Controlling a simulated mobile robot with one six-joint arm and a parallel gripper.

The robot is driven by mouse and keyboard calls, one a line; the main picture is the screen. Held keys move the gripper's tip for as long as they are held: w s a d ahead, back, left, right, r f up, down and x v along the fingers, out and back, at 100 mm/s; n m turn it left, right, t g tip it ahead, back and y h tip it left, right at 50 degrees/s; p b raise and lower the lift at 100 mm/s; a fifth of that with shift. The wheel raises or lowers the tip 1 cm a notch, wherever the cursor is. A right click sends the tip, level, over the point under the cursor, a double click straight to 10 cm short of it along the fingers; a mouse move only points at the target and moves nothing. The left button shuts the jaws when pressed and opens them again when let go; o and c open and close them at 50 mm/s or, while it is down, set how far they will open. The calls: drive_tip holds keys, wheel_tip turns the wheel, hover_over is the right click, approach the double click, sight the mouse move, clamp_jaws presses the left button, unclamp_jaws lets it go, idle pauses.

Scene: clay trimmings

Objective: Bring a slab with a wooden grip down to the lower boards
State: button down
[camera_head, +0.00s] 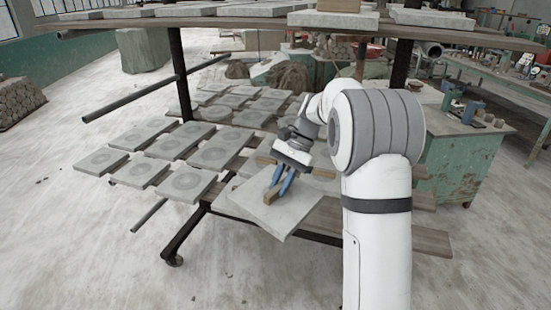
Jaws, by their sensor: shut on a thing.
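My gripper (277,190) has blue fingers and is shut on a wooden grip (270,197) on a grey square slab (286,222). This slab is at the front of the lower boards (430,241), and one corner juts past their edge. I cannot tell whether it rests on the boards or hangs just above them. Another slab (333,19) with a wooden grip (338,5) lies on the upper boards (230,22). Wooden pieces (323,172) show behind my gripper, and my arm hides part of the lower boards.
Several grey slabs (183,183) with round marks cover the left and back of the lower boards. Dark rack posts (180,75) and a projecting bar (130,101) stand close by. A green bench (462,150) is at right. The floor in front is clear.

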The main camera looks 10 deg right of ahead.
drive_tip(key=s+d+f+n+g+h+b, duration=0.1)
drive_tip(key=f+n, duration=0.3)
drive_tip(key=f, duration=1)
drive_tip(key=s+d+f+n+g+h+b, duration=0.1)
drive_tip(key=s+f+n, duration=0.3)
drive_tip(key=f, duration=1.1)
drive_tip(key=shift+d+g+h+b, duration=0.4)
drive_tip(key=shift+d+h+b, duration=0.25)
drive_tip(key=shift+d+h, duration=0.2)
drive_tip(key=shift+s, duration=0.1)
